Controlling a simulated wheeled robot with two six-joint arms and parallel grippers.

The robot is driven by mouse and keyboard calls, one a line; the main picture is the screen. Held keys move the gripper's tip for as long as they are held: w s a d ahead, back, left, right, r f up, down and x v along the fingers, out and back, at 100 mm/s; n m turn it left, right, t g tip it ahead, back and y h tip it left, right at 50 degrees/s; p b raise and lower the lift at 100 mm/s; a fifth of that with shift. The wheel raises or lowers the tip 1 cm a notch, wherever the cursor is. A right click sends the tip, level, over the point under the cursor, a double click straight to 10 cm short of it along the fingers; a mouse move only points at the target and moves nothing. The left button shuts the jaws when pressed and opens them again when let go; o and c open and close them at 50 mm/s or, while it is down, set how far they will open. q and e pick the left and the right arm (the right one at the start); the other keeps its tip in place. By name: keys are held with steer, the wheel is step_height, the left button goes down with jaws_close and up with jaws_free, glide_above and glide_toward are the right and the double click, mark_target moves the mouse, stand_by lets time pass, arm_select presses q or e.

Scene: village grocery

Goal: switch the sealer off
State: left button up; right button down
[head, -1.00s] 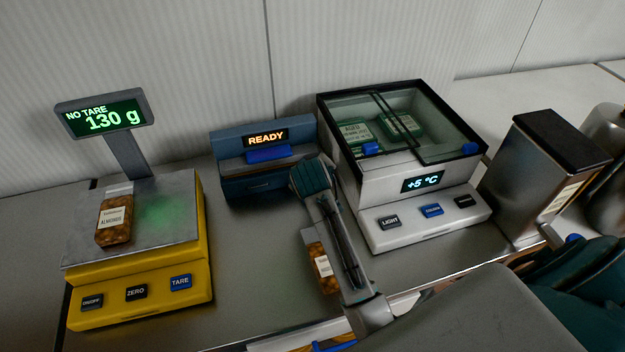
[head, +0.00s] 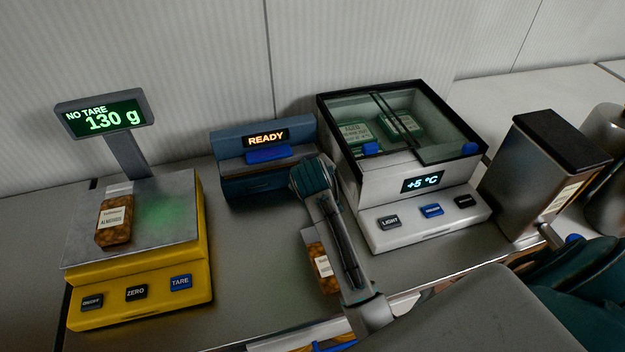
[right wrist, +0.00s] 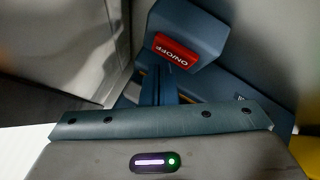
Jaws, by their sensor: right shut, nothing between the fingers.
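The sealer (head: 238,176) is a blue box at the back of the counter, its display lit and reading READY (head: 265,138). In the right wrist view its red ON/OFF switch (right wrist: 175,50) shows on a blue housing, just ahead of my gripper. My right gripper (head: 310,172) is shut and empty beside the sealer's right end, and hides that end in the head view. I cannot tell whether the fingertips touch the sealer. My left gripper is not in view.
A yellow scale (head: 188,255) with a bag of almonds (head: 115,222) stands left, reading 130 g. A white cooled case (head: 415,215) stands close right of my gripper. Another bag (head: 322,266) lies partly behind my right arm. A metal container (head: 535,190) stands farther right.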

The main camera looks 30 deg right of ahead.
steer(key=shift+f, duration=0.2)
stand_by(0.4)
steer(key=shift+f, duration=0.25)
stand_by(0.3)
steer(key=shift+p, duration=0.3)
steer(key=shift+r+p, duration=0.45)
steer(key=shift+p, duration=0.4)
step_height(320, 180, up, 6)
steer(key=p, duration=0.6)
steer(key=shift+p, duration=0.4)
